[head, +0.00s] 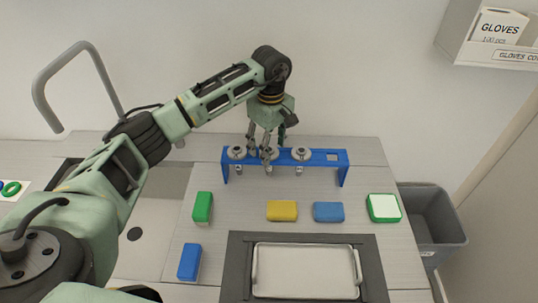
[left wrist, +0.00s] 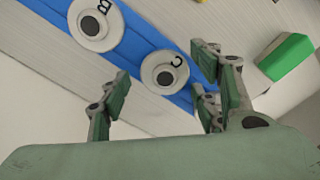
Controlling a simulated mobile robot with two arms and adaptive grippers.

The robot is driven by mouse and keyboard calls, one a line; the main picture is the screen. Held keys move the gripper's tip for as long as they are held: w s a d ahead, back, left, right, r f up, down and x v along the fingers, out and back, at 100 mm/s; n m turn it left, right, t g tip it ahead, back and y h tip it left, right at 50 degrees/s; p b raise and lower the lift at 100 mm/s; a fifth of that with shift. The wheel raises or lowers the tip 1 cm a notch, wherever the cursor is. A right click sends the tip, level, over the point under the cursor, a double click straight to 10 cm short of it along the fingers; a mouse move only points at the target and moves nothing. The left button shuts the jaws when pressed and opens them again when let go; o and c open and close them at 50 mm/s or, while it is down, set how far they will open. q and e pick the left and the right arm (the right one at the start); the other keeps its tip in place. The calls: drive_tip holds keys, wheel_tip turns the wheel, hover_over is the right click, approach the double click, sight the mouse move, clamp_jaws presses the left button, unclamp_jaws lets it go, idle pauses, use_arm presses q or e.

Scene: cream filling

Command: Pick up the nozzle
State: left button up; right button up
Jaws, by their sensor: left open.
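A blue rack (head: 318,158) holds three round pale nozzles in a row: a left nozzle (head: 237,153), a middle nozzle (head: 268,152) and a right nozzle (head: 301,154). A square slot at the rack's right end is empty. My left gripper (head: 259,150) points down over the rack's left half, fingers spread. In the left wrist view, a nozzle with a dark centre and a letter (left wrist: 165,75) lies between the open fingers (left wrist: 160,80), with no visible contact. A second lettered nozzle (left wrist: 97,25) is beside it. My right gripper is not in view.
Green (head: 202,206), yellow (head: 282,210) and blue (head: 328,212) blocks lie in front of the rack. Another blue block (head: 189,262) and a green-white block (head: 384,208) lie at the sides. A metal tray (head: 305,249) is at the front, a grey bin (head: 437,220) at right.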

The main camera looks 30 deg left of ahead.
use_arm(q)
drive_tip(key=shift+c, duration=0.5)
drive_tip(key=c, duration=1.2)
drive_tip(key=shift+r, duration=0.1)
drive_tip(key=shift+c, duration=0.2)
